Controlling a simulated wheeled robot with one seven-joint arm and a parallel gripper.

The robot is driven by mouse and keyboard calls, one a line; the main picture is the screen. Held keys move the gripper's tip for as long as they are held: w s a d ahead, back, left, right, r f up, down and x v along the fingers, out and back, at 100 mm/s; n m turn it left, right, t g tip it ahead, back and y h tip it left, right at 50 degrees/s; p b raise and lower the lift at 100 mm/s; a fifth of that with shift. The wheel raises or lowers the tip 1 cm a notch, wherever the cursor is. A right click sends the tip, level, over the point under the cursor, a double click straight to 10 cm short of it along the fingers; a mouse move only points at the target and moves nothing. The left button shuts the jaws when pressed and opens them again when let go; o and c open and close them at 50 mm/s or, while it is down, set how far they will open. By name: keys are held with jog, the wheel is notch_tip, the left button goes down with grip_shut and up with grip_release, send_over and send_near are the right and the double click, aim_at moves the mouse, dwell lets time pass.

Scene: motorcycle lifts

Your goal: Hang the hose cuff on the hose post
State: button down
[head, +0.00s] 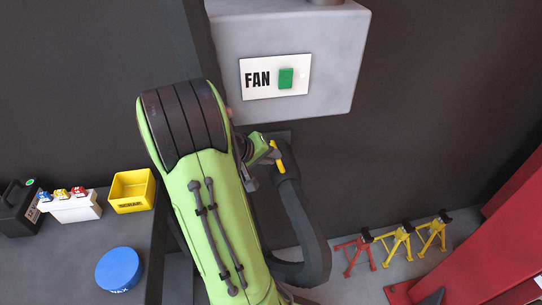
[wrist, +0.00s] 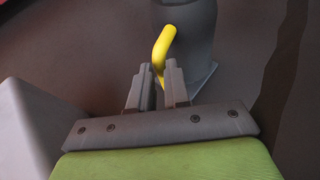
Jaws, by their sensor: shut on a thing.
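The hose cuff (head: 284,166) is a dark grey sleeve with a yellow handle (head: 278,155); it sits at the upper end of the thick dark hose (head: 311,235). In the wrist view the cuff (wrist: 190,28) is at top centre, and its bent yellow handle (wrist: 164,44) runs down between the fingertips. My gripper (wrist: 159,78) is shut on this handle; in the head view my gripper (head: 268,150) is partly hidden by my green arm. I cannot clearly make out the hose post; a grey plate (wrist: 203,76) shows behind the cuff.
A bench at left holds a yellow bin (head: 132,191) and a blue round tin (head: 119,270). Yellow and red stands (head: 396,243) and a red lift (head: 470,250) are at right.

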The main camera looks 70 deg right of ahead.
jog(key=c, duration=1)
grip_release()
jog(key=w+a, duration=0.2)
jog(key=a, duration=0.2)
jog(key=w+a+r+p, duration=0.1)
jog(key=w+a, duration=0.1)
jog(key=a, duration=0.2)
jog(key=w+a+r+p, duration=0.1)
jog(key=w+a, duration=0.2)
jog(key=a, duration=0.1)
jog(key=shift+a, duration=0.2)
jog(key=a+r+n+t+y+p, duration=0.2)
jog(key=a+r+n+t+p, duration=0.1)
jog(key=a+r, duration=0.3)
jog(key=s+a+r+n+t+y+p, duration=0.1)
jog(key=a+r+n+t+y+p, duration=0.2)
jog(key=a+r, duration=0.4)
jog(key=s+a+r+n+t+y+p, duration=0.1)
jog(key=a+r+n+t+y+p, duration=0.2)
jog(key=a+r, duration=0.4)
jog(key=shift+a+n+t+p, duration=0.35)
jog(key=shift+a+p, duration=0.15)
jog(key=shift+a, duration=1.1)
jog(key=shift+a+n+t+p, duration=0.35)
jog(key=shift+a+p, duration=0.1)
jog(key=shift+a, duration=1.15)
